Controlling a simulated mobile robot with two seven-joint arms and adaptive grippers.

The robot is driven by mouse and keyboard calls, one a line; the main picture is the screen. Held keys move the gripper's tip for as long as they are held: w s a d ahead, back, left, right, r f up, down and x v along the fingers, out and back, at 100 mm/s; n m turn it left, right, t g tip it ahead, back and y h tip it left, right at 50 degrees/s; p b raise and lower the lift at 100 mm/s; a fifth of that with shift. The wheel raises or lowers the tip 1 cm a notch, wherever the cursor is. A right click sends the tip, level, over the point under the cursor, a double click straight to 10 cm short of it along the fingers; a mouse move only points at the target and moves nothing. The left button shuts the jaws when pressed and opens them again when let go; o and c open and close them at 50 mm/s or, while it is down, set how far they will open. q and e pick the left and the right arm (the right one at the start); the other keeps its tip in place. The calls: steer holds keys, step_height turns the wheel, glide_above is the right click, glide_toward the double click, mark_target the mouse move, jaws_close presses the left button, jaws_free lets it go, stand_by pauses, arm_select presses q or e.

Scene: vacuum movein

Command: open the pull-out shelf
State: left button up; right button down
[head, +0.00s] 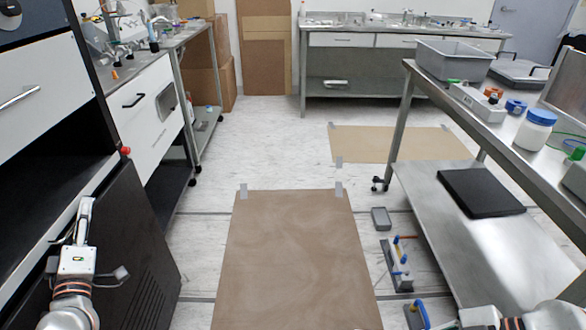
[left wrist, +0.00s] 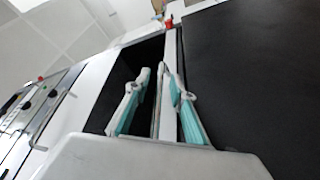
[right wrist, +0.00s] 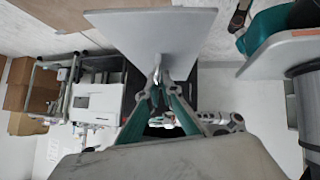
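The pull-out shelf (head: 98,182) shows as a pale front edge strip low on the black cabinet at the left, with a dark recess above it. It also shows in the left wrist view (left wrist: 171,47). My left gripper (head: 86,203) is at this strip. In the head view only part of the right arm shows, at the bottom right.
A white drawer (head: 45,112) with a bar handle is above the recess. A black panel (head: 120,250) is below the strip. A brown floor mat (head: 292,262) covers open floor in the middle. A steel table (head: 480,230) stands at the right, with small tools on the floor beside it.

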arm_select(q)
jaws_close()
arm_select(e)
steer(key=shift+r, duration=0.1)
